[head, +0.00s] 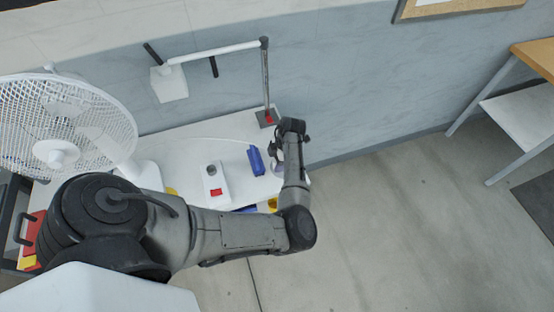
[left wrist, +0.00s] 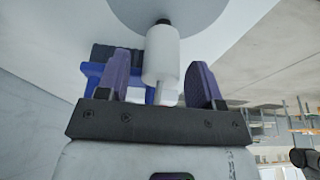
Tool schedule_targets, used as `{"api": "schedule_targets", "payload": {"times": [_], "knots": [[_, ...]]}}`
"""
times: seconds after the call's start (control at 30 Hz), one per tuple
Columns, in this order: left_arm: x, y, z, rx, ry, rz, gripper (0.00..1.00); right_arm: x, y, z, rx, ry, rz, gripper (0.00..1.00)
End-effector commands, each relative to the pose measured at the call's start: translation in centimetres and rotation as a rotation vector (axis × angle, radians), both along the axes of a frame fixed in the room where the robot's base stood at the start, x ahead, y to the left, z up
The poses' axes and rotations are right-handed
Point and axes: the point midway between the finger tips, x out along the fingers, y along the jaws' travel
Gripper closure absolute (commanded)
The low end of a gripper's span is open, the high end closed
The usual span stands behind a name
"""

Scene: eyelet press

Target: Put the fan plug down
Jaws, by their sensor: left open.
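My left gripper (head: 276,155) is over the right end of the white table in the head view. In the left wrist view its two purple fingers (left wrist: 162,82) are apart. A white cylindrical piece with a dark tip, which looks like the fan plug (left wrist: 162,55), is between them, with a gap visible on each side. A grey round surface (left wrist: 185,12) lies behind the plug; I cannot tell whether they touch. The plug cannot be made out in the head view. My right gripper is not in view.
A white fan (head: 60,125) stands at the left. A white box with a red button (head: 216,186) and a blue block (head: 256,160) are on the white table (head: 215,128). A lamp (head: 266,85) stands at the back. Open floor lies to the right.

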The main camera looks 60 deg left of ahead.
Motion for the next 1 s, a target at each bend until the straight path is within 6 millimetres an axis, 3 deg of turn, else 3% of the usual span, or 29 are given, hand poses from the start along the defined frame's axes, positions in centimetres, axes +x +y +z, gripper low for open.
{"api": "schedule_targets", "payload": {"times": [0.17, 0.7, 0.87, 1.0], "knots": [[0.3, 0.0, 1.1, 0.001, -0.001, 0.0, 0.4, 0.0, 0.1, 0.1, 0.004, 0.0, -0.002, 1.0], [3.0, -0.5, 9.8, 0.001, -0.002, 0.0, 0.4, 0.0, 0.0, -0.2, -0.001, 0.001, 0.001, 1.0], [3.4, -0.6, 11.2, 0.002, 0.0, -0.002, 0.4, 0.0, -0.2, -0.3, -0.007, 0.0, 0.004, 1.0], [2.6, 0.3, 11.4, 0.027, -0.002, -0.049, 0.4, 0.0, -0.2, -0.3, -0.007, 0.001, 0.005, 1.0]]}}
